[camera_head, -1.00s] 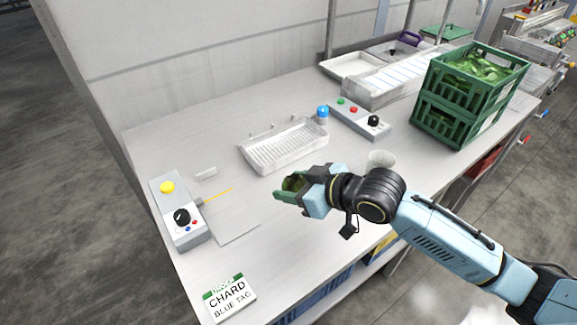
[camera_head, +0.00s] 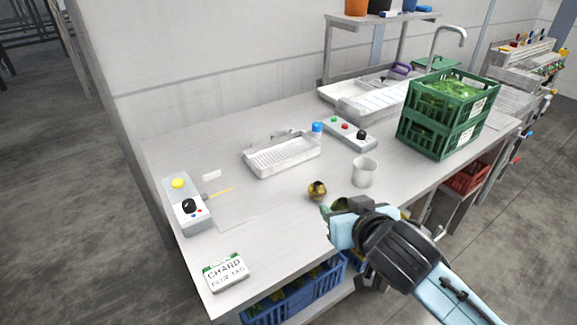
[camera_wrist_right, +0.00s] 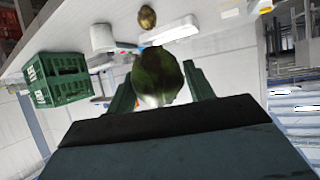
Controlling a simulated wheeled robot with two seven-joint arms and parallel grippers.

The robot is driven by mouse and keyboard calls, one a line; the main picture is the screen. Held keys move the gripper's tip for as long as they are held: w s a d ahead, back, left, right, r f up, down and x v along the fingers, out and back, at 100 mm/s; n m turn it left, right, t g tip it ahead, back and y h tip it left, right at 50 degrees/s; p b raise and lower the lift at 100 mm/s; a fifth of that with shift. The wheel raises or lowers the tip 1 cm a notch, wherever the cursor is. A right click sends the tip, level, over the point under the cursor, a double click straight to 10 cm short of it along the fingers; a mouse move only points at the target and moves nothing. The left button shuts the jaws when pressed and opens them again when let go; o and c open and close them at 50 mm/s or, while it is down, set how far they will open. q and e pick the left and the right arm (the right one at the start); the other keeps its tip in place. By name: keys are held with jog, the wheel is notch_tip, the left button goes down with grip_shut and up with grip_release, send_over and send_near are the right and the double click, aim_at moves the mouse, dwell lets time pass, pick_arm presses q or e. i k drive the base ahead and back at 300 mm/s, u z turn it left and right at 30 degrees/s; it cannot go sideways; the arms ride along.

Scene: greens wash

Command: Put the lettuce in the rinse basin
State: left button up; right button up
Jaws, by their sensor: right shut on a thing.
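My right gripper (camera_head: 338,212) is shut on a dark green rounded head with a pale base, which looks like the lettuce (camera_wrist_right: 158,72). In the right wrist view it sits between the two green fingers, above the counter's front edge in the head view. A white sink-like basin (camera_head: 345,92) stands at the back of the counter, left of the crates. A shallow white ribbed tray (camera_head: 282,160) lies mid-counter, apart from my gripper. I cannot tell which of these two is the rinse basin. My left gripper is out of view.
A brownish round item (camera_head: 317,190) and a white cup (camera_head: 364,172) stand near my right gripper. Stacked green crates (camera_head: 430,140) of greens are at right. The front-left counter is mostly clear.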

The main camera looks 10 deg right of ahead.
aim_at(282, 155)
jog(key=z, duration=2.15)
jog(key=i, duration=1.7)
jog(key=u, duration=3.4)
jog(key=i, duration=0.5)
jog(key=z, duration=0.05)
